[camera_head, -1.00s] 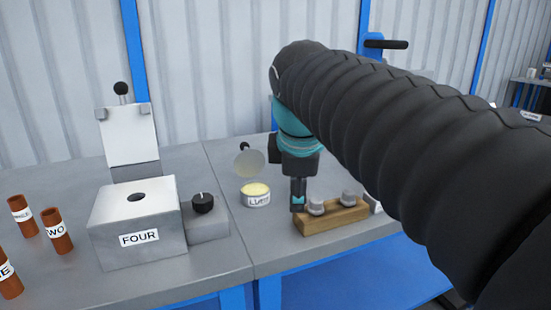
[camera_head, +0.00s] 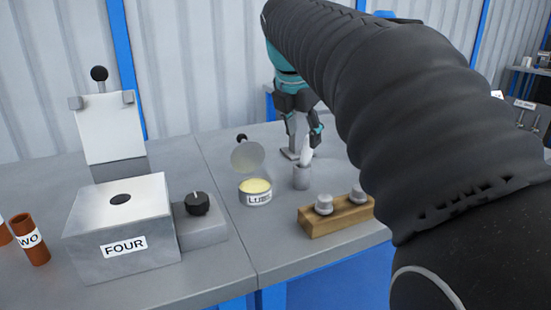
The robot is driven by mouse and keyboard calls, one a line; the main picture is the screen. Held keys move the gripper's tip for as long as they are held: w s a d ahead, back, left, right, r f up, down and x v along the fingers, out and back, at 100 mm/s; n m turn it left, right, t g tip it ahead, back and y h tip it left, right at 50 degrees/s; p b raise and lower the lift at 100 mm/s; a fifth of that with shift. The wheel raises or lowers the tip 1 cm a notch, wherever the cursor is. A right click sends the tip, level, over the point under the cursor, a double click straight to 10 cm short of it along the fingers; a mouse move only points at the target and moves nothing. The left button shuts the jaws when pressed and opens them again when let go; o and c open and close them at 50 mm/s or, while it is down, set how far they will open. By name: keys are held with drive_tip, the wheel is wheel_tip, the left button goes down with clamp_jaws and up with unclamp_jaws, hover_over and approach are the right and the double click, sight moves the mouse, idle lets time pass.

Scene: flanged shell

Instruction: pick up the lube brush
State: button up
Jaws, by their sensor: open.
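A white, upright piece (camera_head: 306,150), which looks like the lube brush, stands in a small grey cup (camera_head: 301,178) on the bench. Its lower end is hidden in the cup. My gripper (camera_head: 303,142) is open just above and behind the cup, its fingers pointing down on either side of the white piece's upper part. I cannot tell whether they touch it. An open round tin marked LUBE (camera_head: 256,193), with pale yellow content, sits left of the cup, its lid (camera_head: 247,156) raised behind.
A wooden block (camera_head: 337,218) with two grey knobbed pieces stands at the front right. A grey box marked FOUR (camera_head: 122,232) with a black knob (camera_head: 197,203) stands left. Brown tubes (camera_head: 33,242) are at the far left. My arm hides much of the right side.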

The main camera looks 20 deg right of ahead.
sight(307, 143)
drive_tip(key=shift+d+b+x, duration=0.15)
drive_tip(key=shift+b+x, duration=0.1)
drive_tip(key=shift+x, duration=1.6)
drive_tip(key=shift+d+b+x, duration=0.15)
drive_tip(key=shift+b+x, duration=0.05)
drive_tip(key=shift+x, duration=1.65)
drive_tip(key=shift+w+r, duration=0.1)
drive_tip(key=shift+r, duration=0.1)
clamp_jaws()
